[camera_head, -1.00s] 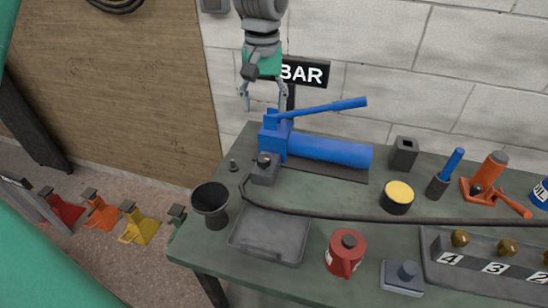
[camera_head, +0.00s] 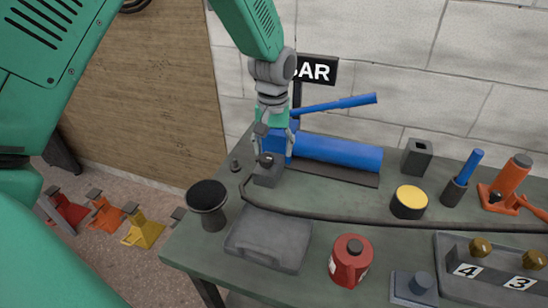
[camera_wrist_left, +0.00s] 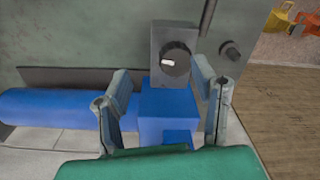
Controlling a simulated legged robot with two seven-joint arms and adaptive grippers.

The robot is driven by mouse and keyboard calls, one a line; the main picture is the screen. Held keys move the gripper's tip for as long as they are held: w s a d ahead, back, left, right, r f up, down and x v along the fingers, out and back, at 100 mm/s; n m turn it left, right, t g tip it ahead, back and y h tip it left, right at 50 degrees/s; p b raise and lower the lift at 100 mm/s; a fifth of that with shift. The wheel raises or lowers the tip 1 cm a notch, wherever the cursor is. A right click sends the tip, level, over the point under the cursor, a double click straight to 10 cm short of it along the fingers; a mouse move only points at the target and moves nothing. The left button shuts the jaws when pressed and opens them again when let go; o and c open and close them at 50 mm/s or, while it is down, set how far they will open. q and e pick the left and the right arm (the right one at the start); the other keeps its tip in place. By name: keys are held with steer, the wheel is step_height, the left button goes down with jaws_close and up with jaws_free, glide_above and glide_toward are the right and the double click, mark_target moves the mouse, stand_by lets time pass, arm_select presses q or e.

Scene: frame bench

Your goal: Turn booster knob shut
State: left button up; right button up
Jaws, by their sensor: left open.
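The booster is a blue hydraulic pump with a long cylinder (camera_head: 340,153) and a lever handle (camera_head: 335,104) on the bench. The knob (camera_head: 265,160) is small, round and dark, on a grey block (camera_head: 268,177) at the pump's front. In the left wrist view the knob (camera_wrist_left: 175,63) shows a white mark lying about level. My left gripper (camera_head: 273,151) is open just above the block, by the pump's head. In the left wrist view its fingers (camera_wrist_left: 160,72) stand apart, with the knob showing between and beyond them. Contact with the knob cannot be made out. My right gripper is not in view.
A black cable (camera_head: 330,221) runs from near the block across the bench. A grey tray (camera_head: 268,240), a black funnel-like cup (camera_head: 208,205), a red can (camera_head: 350,260) and a yellow-topped tin (camera_head: 409,202) stand around. A BAR sign (camera_head: 316,70) rises behind.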

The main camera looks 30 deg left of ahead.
mark_target(267, 156)
arm_select(q)
steer(key=a+f, duration=0.1)
steer(key=f, duration=0.1)
steer(key=a+f, duration=0.1)
steer(key=a, duration=0.1)
steer(key=shift+s+a+f, duration=0.1)
steer(key=shift+a+f, duration=0.1)
steer(key=shift+f, duration=0.2)
steer(key=shift+a, duration=0.1)
steer(key=shift+d, duration=0.3)
steer(key=shift+d+r, duration=0.3)
steer(key=shift+d, duration=0.6)
steer(key=c, duration=0.7)
steer(key=shift+d, duration=0.2)
steer(key=c, duration=0.4)
steer(key=shift+a, duration=0.75)
steer(key=shift+d, duration=0.3)
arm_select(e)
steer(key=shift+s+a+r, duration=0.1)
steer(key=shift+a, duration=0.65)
arm_select(q)
steer(key=shift+a, duration=0.15)
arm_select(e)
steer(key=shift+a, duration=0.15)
